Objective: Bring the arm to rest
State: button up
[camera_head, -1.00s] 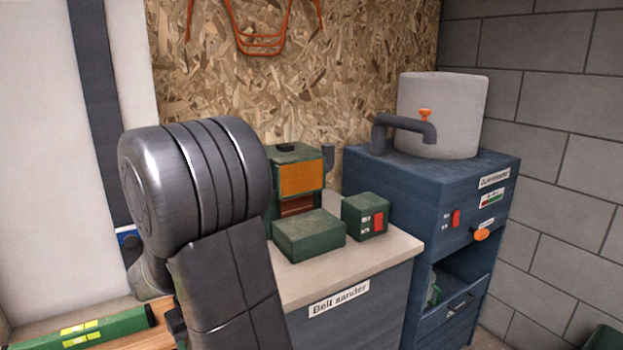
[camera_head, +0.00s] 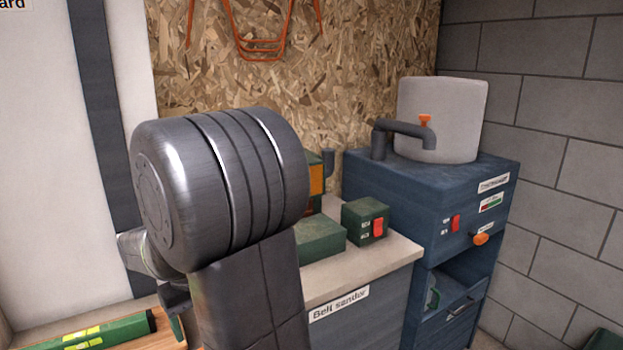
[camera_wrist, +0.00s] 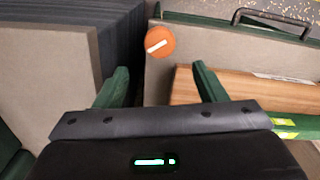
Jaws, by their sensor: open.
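My gripper (camera_wrist: 157,85) shows in the wrist view with its two green fingers spread apart and nothing between them. An orange round knob or disc with a pale bar (camera_wrist: 160,42) lies beyond the fingertips, apart from them.
The bench labelled "Belt sander" (camera_head: 370,272) carries a green switch box (camera_head: 365,221) and a green block (camera_head: 318,238), partly behind my arm. A blue cabinet (camera_head: 465,190) stands to the right. A green spirit level (camera_head: 95,333) lies on wood at lower left.

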notch_tip(320, 180, down, 9)
jog(key=shift+s+r+b, duration=0.1)
jog(key=shift+b, duration=0.65)
jog(key=shift+n, duration=0.4)
jog(key=n+b, duration=0.1)
jog(key=n, duration=0.2)
jog(key=n+b, duration=0.3)
jog(key=n, duration=0.2)
jog(key=n+b, duration=0.3)
jog(key=n, duration=0.3)
jog(key=shift+s+n+b, duration=0.15)
jog(key=shift+n+b, duration=0.25)
jog(key=shift+r, duration=0.6)
jog(key=shift+f, duration=0.1)
